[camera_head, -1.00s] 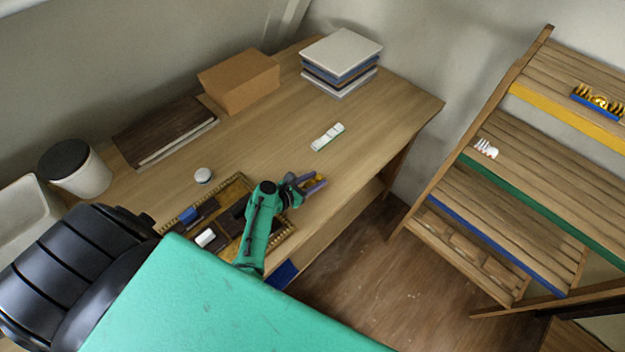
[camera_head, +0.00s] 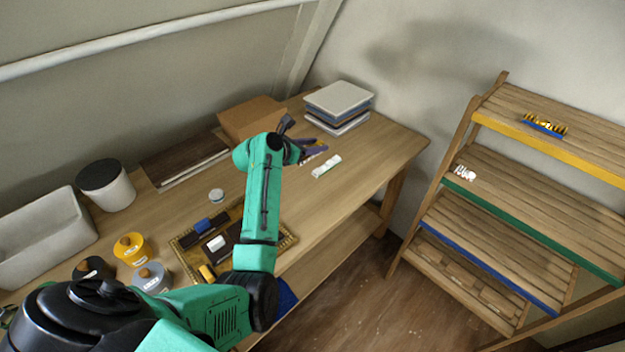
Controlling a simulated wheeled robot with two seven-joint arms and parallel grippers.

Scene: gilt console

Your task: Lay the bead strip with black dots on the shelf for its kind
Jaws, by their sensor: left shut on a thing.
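My left gripper (camera_head: 310,149) is above the desk, in front of the stack of books. The wooden rack at the right has a yellow-edged shelf (camera_head: 560,152) holding a blue-based piece with gold beads (camera_head: 544,125). Its green-edged shelf (camera_head: 530,210) holds a small white piece (camera_head: 464,173). Its blue-edged shelf (camera_head: 500,248) looks bare. My right gripper is out of view.
A tray (camera_head: 285,240) with small blocks lies at the desk's front. Books (camera_head: 340,100), a brown box (camera_head: 250,118), a dark-lidded jar (camera_head: 106,186) and small pots (camera_head: 132,249) stand on the desk (camera_head: 385,150). Open floor separates desk and rack.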

